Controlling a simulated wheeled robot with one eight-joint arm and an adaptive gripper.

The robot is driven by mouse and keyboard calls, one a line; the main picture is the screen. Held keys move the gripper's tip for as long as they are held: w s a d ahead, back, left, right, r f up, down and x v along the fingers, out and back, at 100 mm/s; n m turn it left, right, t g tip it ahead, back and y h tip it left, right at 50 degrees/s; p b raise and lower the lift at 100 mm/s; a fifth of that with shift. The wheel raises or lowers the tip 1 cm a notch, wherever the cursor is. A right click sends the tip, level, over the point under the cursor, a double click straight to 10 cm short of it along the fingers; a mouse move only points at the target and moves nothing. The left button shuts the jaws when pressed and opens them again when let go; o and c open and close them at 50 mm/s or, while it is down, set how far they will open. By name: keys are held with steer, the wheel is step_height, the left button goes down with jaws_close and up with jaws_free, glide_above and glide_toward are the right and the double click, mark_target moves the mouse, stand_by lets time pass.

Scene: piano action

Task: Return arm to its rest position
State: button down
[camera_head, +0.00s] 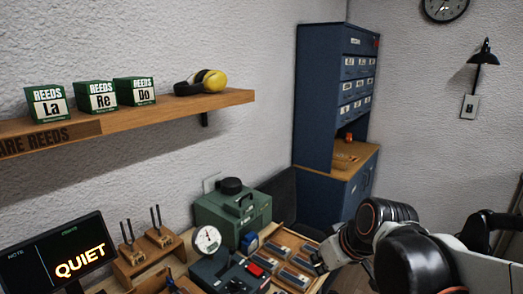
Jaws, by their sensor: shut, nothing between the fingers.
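My arm (405,250) reaches in from the right edge, with white links and black, orange-ringed joints. Its end, my gripper (321,261), points left and down at the right side of the workbench (128,284), by the wooden tray. The gripper is small in this view and its fingers are partly hidden. It is shut and holds nothing. I cannot tell whether it touches the tray.
A wooden tray (287,240) with dark blocks, a green case (232,212), a round gauge (207,239), tuning forks (160,237) and a "QUIET" screen (60,258) crowd the bench. A shelf (222,98) holds reed boxes and earmuffs. A blue cabinet (314,100) stands behind.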

steer(key=s+d+m+t+h+b, duration=0.1)
steer(key=s+d+m, duration=0.3)
steer(key=s, duration=0.9)
steer(key=d+h, duration=0.1)
steer(key=d, duration=0.1)
steer(key=shift+d+f+m+h, duration=0.3)
steer(key=shift+f+m+h, duration=0.1)
